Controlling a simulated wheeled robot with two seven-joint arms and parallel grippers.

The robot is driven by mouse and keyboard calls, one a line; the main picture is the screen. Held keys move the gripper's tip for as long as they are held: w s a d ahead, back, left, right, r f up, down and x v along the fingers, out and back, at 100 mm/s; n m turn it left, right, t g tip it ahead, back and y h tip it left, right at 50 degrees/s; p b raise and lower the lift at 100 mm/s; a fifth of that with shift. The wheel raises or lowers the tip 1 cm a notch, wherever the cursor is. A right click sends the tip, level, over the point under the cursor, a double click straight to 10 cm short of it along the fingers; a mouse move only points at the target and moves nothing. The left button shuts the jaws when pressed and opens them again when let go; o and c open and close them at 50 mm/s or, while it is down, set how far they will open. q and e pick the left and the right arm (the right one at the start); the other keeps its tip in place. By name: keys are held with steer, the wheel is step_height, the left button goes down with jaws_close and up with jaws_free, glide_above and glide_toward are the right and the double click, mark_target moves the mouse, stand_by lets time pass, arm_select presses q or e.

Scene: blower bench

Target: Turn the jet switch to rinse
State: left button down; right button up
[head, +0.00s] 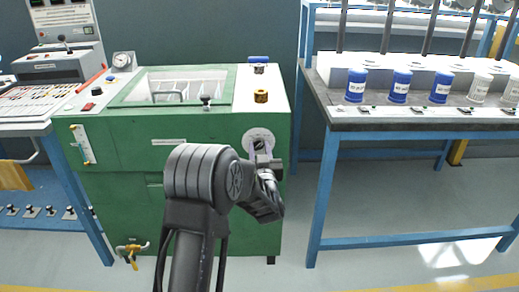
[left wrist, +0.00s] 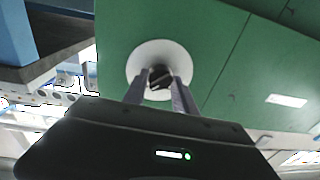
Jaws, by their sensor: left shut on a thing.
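The jet switch (left wrist: 160,80) is a dark knob at the centre of a round white dial plate on the green front panel. In the head view the white dial plate (head: 259,136) shows at the upper right of the green machine's front. My left gripper (head: 264,160) reaches up to the dial from below. In the left wrist view the two fingers of my left gripper (left wrist: 160,90) stand one on each side of the knob, shut on it. The dial's markings are too small to read. My right gripper is not in view.
The green machine (head: 115,190) has a lidded top with a brass-coloured fitting (head: 261,96) and a small black knob (head: 206,101). A blue-framed bench (head: 420,122) with blue and clear jars stands to the right. A control console (head: 50,100) stands at the left. Floor between is clear.

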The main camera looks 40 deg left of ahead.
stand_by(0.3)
arm_select(q)
steer(key=c, duration=1)
jaws_free()
steer(key=v, duration=0.7)
steer(key=shift+s+d+p, duration=0.25)
steer(key=shift+s+p, duration=0.05)
steer(key=shift+p, duration=0.05)
